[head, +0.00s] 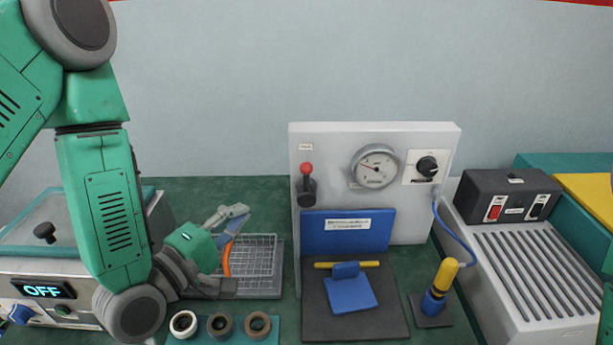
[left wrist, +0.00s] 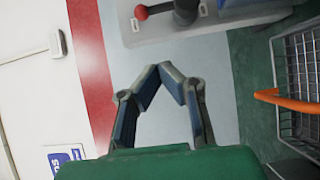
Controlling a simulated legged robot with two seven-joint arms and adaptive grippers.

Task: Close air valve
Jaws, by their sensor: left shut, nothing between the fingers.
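The grey test panel (head: 330,143) carries a black lever with a red ball knob (head: 306,169), a round gauge (head: 375,166) and a black rotary knob (head: 427,166). I cannot read which control is labelled as the air valve. The red-knobbed lever points up in the head view; its red ball (left wrist: 141,12) also shows at the top of the left wrist view. My left gripper (head: 243,213) is shut and empty, left of the panel and apart from the lever. Its fingertips (left wrist: 165,73) meet in the left wrist view. My right gripper is out of view.
A wire basket (head: 262,256) with an orange item stands below my left gripper. Several rings lie on a teal mat (head: 271,338) in front. A blue clamp fixture (head: 348,293) stands before the panel, a yellow-and-blue cylinder (head: 440,285) to its right, and a grooved tray (head: 535,275) further right.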

